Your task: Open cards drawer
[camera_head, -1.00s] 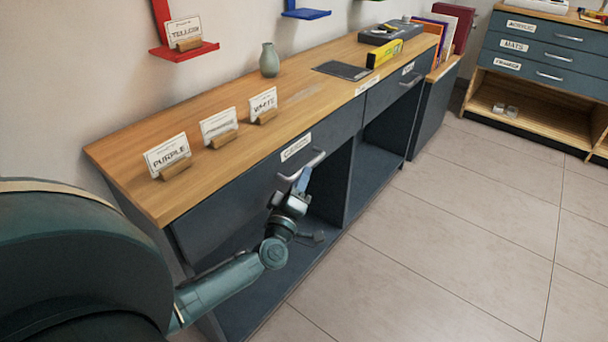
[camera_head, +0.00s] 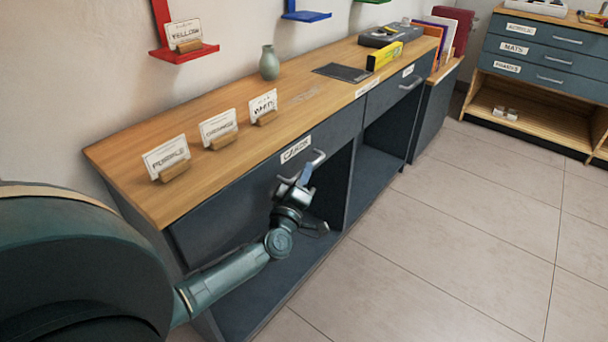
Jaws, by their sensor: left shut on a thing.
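The cards drawer (camera_head: 235,200) is the dark blue-grey front under the left part of the wooden counter, with a white "CARDS" label (camera_head: 296,149) at its upper edge. Its front looks flush with the cabinet; I see no clear gap. Its pale bar handle (camera_head: 318,157) is partly hidden by my left gripper (camera_head: 305,174). My left gripper comes from below and is shut on the handle. My right gripper is not in view.
The wooden counter (camera_head: 200,183) holds several white cards in wooden stands, a grey-green vase (camera_head: 269,62) and a dark flat mat (camera_head: 342,72). Open shelf space lies below the drawer. Tiled floor (camera_head: 440,240) in front is clear. Another drawer cabinet (camera_head: 548,47) stands at the far right.

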